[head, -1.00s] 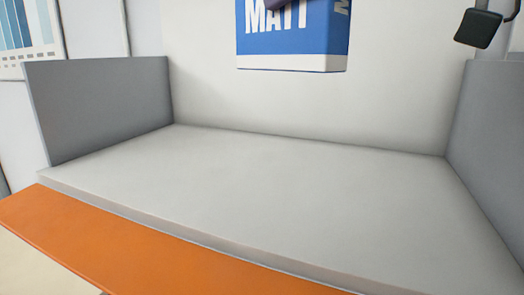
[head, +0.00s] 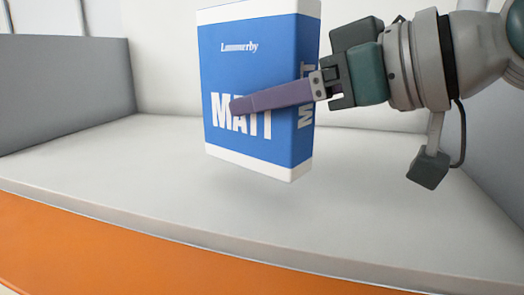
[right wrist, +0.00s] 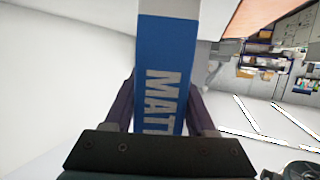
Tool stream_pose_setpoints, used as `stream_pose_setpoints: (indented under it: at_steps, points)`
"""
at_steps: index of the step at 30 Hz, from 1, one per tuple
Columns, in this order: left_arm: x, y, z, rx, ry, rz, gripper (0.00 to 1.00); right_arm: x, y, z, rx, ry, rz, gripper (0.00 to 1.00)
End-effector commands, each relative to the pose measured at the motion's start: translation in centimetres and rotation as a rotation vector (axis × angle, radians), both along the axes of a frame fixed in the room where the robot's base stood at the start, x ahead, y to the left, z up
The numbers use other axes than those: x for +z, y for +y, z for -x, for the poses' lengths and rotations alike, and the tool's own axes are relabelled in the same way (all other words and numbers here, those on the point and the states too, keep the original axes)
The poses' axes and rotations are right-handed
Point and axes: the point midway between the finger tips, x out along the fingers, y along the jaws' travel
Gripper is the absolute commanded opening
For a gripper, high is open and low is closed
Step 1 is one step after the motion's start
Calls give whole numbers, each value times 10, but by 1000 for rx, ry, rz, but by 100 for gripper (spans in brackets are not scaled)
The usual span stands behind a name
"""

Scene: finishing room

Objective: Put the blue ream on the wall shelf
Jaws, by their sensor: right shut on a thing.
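The blue ream (head: 250,65), a blue and white pack marked MATT, is held upright above the shelf board. My right gripper (head: 275,98) comes in from the right and is shut on it, with one purple finger across its front face. In the right wrist view the ream (right wrist: 162,75) stands between the two fingers (right wrist: 160,105). The wall shelf (head: 110,165) is a light grey board with an orange strip below its front edge. A gap and a soft shadow show beneath the ream. My left gripper is not in view.
A grey side panel (head: 65,90) closes the shelf's left end, and another grey panel (head: 495,165) stands at the right behind my arm. A pale wall is at the back. The visible board is bare.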

Motion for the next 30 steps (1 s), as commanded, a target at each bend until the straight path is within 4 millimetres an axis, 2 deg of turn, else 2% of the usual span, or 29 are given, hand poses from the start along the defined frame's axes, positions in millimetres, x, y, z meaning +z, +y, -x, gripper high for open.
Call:
stream_pose_setpoints:
  at_steps: [9, 19, 20, 27, 30]
  points:
    - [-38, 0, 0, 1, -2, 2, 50, -40, -2, 5, 6, -5, -5, 0]
    - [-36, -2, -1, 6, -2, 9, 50, -39, -2, 6, 9, -4, -4, 0]
    - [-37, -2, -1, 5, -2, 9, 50, -42, -3, 6, 9, 3, 1, 57]
    - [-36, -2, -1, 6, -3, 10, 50, -42, -3, 6, 9, 3, 0, 84]
    - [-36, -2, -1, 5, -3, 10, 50, -42, -3, 6, 9, 3, 0, 86]
